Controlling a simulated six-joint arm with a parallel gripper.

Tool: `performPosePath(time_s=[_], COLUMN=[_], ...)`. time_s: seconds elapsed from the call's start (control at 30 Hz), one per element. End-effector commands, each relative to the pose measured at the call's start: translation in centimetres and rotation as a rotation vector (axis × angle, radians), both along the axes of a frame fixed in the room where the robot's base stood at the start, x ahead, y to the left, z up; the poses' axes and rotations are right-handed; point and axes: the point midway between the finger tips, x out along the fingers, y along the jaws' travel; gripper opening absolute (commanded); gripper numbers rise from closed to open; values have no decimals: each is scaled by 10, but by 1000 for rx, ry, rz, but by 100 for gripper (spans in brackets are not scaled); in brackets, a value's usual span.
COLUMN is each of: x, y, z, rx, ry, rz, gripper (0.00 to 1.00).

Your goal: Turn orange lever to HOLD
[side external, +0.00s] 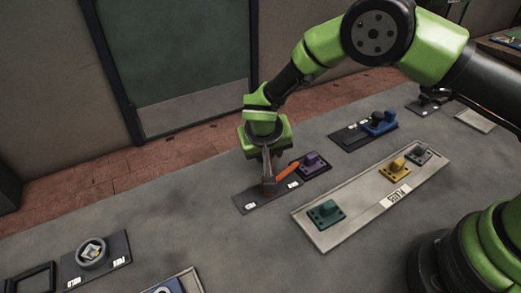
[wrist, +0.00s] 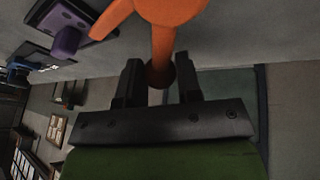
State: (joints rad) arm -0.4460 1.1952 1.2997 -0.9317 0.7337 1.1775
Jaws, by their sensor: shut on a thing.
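The orange lever (side external: 288,171) sits on a dark plate (side external: 246,208) on the grey bench, with its pointed arm toward the plate's right end in the side view. The plate has two small white labels, too small to read. My gripper (side external: 268,183) points down over the plate and is shut on the lever. In the wrist view the lever's orange hub (wrist: 168,7) is at the top, and its post (wrist: 163,45) runs between the two dark fingers of my gripper (wrist: 160,75). In the side view the fingers hide part of the lever.
A purple block (side external: 313,162) stands close by, just past the plate's right end. A light tray (side external: 333,238) with teal, yellow and grey blocks lies in front. A blue piece (side external: 379,122) is behind to the right. A round knob plate (side external: 118,247) is at front left, with clear bench between.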

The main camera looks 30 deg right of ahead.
Motion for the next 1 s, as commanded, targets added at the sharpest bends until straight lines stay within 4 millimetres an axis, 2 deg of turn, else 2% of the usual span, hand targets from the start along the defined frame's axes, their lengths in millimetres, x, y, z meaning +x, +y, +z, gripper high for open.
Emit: performPosePath(time_s=[0.3, 0.87, 0.9, 1.0], x=[-6, -7, -8, -7], y=[-7, -9, -9, -9], z=[0, 0, 0, 0], rx=[1, 2, 1, 1], ry=[0, 1, 2, 2], rz=[-132, -168, -168, -167], gripper=[0, 0, 34, 57])
